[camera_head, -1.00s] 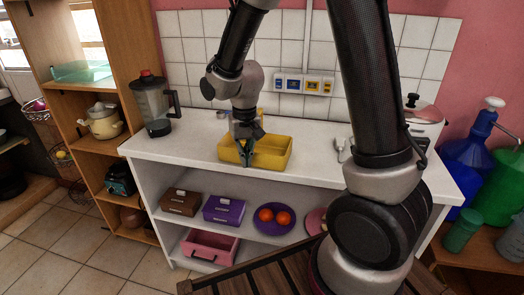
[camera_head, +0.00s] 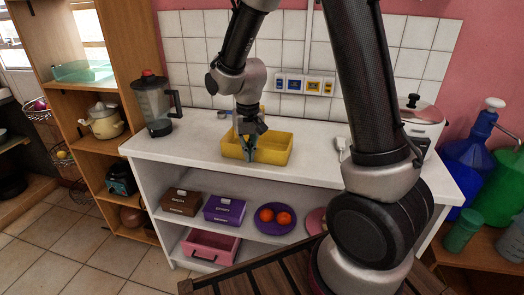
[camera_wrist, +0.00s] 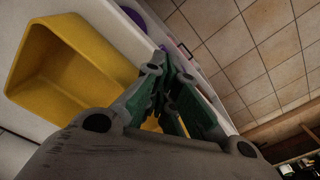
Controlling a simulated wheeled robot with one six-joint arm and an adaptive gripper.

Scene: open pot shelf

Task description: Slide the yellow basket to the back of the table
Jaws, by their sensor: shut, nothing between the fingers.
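The yellow basket (camera_head: 272,150) stands upright on the white table (camera_head: 190,150), near the middle of its depth, with bare table in front of it. It looks empty, and it also shows in the wrist view (camera_wrist: 75,65), at the left. My gripper (camera_head: 249,157) is shut and empty, pointing down at the basket's front left side. Its fingers (camera_wrist: 172,100) show in the wrist view, close to the basket's near wall. I cannot tell whether they touch it. My gripper hides part of the basket's left end.
A blender (camera_head: 152,105) stands at the table's back left, and a white cooker (camera_head: 424,118) at its back right. A white utensil (camera_head: 341,147) lies right of the basket. A tiled wall (camera_head: 300,55) closes the back. Boxes and a purple plate (camera_head: 273,228) sit on the shelf below.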

